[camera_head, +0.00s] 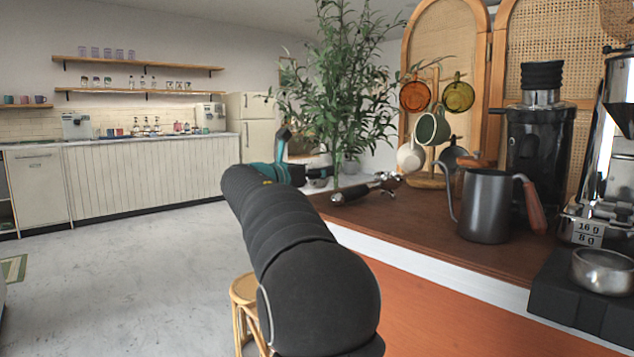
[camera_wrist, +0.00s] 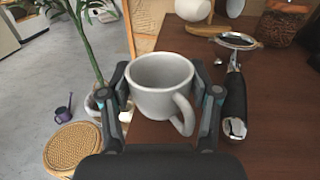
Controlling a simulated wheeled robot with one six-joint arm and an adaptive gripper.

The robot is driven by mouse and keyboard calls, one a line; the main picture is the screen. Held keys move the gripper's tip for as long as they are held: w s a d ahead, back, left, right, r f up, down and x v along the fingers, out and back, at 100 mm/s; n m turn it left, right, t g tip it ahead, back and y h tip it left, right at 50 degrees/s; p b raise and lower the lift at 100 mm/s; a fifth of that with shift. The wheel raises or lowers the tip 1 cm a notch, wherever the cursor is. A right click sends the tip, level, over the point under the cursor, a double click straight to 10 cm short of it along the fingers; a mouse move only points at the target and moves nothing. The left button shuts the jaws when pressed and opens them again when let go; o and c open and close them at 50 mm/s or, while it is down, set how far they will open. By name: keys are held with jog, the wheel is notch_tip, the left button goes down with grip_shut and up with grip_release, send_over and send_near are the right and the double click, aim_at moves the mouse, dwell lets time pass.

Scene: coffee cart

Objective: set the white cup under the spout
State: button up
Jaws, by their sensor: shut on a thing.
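My gripper (camera_wrist: 160,92) is shut on a pale white cup (camera_wrist: 155,103), with one finger on each side of its body. The cup's open mouth shows, and its handle points down and right in the wrist view. The cup is at the left edge of the brown counter (camera_wrist: 160,150); I cannot tell its height above it. In the head view my arm hides most of my gripper (camera_head: 292,165), and the held cup cannot be made out clearly. A chrome machine (camera_head: 617,120) stands at the far right; no spout on it is clear.
A portafilter (camera_head: 365,188) lies on the counter, just right of the cup in the wrist view (camera_wrist: 235,95). A dark gooseneck kettle (camera_head: 487,205), a black grinder (camera_head: 540,150) and a rack of hanging cups, one white (camera_head: 411,157), stand beyond. A wicker stool (camera_wrist: 75,148) is below left.

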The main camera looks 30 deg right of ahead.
aim_at(317, 182)
jog(key=shift+f, duration=1.15)
jog(key=shift+f, duration=0.25)
jog(key=o, duration=1.2)
jog(key=shift+f+b, duration=0.1)
jog(key=shift+b, duration=0.25)
jog(key=shift+r+v, duration=0.2)
jog(key=shift+v, duration=3.25)
jog(key=shift+r+v, duration=0.2)
jog(key=shift+v, duration=3.25)
jog(key=shift+s, duration=0.15)
